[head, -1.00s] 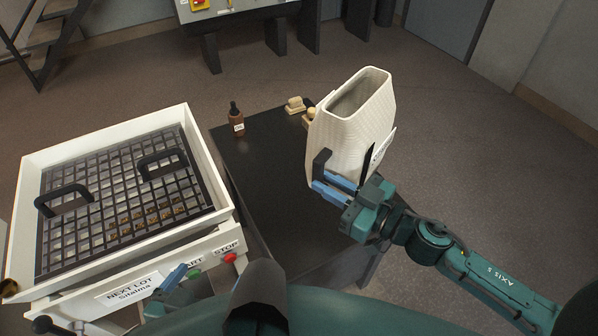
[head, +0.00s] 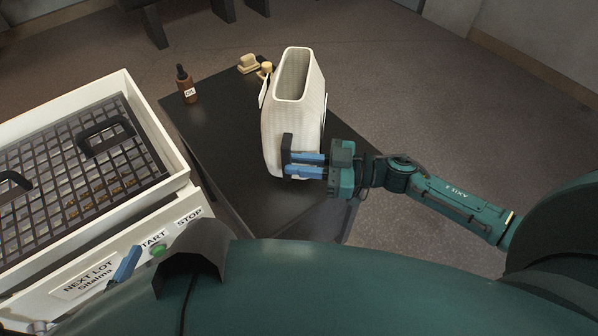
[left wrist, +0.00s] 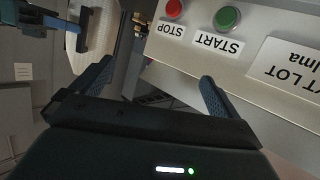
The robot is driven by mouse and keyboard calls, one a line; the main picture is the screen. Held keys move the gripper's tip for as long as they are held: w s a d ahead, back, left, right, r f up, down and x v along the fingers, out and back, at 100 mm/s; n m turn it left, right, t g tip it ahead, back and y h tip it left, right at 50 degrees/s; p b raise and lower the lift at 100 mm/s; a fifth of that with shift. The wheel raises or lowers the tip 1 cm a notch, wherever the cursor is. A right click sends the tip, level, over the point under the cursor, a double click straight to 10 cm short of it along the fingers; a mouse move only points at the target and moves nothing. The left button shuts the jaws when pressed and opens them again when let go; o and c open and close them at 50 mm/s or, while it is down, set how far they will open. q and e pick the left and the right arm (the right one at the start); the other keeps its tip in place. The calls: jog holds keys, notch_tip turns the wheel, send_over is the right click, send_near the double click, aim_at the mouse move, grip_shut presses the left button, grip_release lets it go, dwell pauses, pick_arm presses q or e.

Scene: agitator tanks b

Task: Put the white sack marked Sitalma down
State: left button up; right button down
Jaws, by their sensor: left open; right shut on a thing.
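The white sack (head: 301,115) is upright with its open top facing up, over the right part of the dark table (head: 213,149). My right gripper (head: 288,166) is shut on its lower near side. I cannot tell whether its bottom touches the table. The name on the sack is not readable from here. Part of the sack also shows at the top left of the left wrist view (left wrist: 92,35). My left gripper (left wrist: 153,86) is open and empty, in front of the white machine's panel; in the head view only a blue finger of it (head: 125,265) shows.
A brown dropper bottle (head: 187,86) stands at the table's far left corner. Small beige items (head: 249,64) lie at the far edge behind the sack. The white machine with a grid lid (head: 75,150) stands at left. The table's left middle is clear.

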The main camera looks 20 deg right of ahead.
pick_arm(q)
jog(key=shift+s+a+r+b, duration=0.1)
jog(key=shift+a+b, duration=0.15)
jog(key=shift+b, duration=0.2)
pick_arm(e)
notch_tip(320, 180, down, 3)
jog(key=shift+f, duration=0.15)
jog(key=c, duration=1.8)
grip_release()
jog(key=shift+f, duration=0.15)
jog(key=shift+c, duration=0.2)
jog(key=o, duration=0.5)
jog(key=shift+c, duration=0.2)
pick_arm(q)
jog(key=shift+d+f, duration=0.15)
jog(key=shift+f, duration=0.1)
